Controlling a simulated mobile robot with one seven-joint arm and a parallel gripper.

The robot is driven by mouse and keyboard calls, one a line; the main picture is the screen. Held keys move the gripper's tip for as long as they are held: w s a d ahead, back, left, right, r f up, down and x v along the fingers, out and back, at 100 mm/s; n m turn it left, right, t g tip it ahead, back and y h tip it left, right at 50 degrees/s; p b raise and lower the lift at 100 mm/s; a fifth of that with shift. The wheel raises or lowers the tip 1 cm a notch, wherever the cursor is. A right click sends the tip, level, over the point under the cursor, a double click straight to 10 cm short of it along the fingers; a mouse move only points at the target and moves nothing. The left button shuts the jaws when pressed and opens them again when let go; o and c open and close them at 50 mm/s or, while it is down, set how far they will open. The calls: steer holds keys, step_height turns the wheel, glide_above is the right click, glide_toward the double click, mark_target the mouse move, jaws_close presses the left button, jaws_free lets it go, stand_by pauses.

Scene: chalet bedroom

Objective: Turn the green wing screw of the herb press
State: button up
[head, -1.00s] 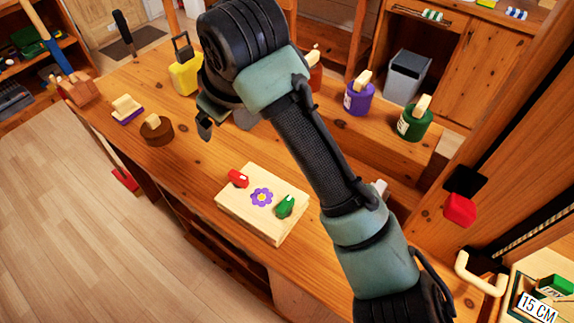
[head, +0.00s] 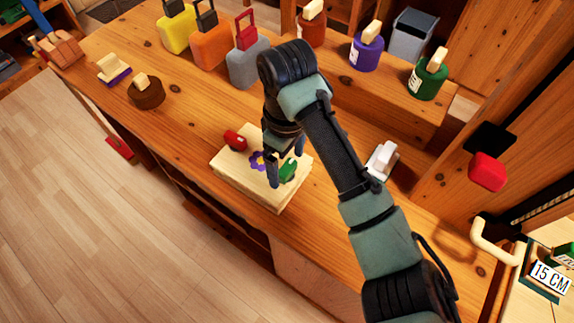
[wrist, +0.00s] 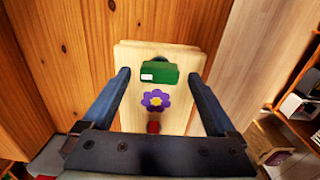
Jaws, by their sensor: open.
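The herb press is a pale wooden block (head: 240,187) on the wooden bench, with a purple flower with a yellow centre (wrist: 155,100) on top. Its green wing screw (head: 288,171) is at the right end in the head view. In the wrist view the green screw (wrist: 158,73) is near the far end of the block, with a white mark on it. A red wing screw (head: 235,140) is at the other end. My gripper (head: 287,165) is open and points down over the block; its fingers straddle the green screw's end, apart from it in the wrist view.
A brown round block (head: 146,94) and a purple-based block (head: 114,70) lie to the left. Yellow, orange and grey tagged blocks (head: 247,68) stand behind. Red, purple and green pots (head: 428,79) line the raised shelf. A white-handled item (head: 382,160) sits right of the press.

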steer(key=shift+f, duration=0.75)
steer(key=c, duration=1.4)
steer(key=shift+o, duration=0.2)
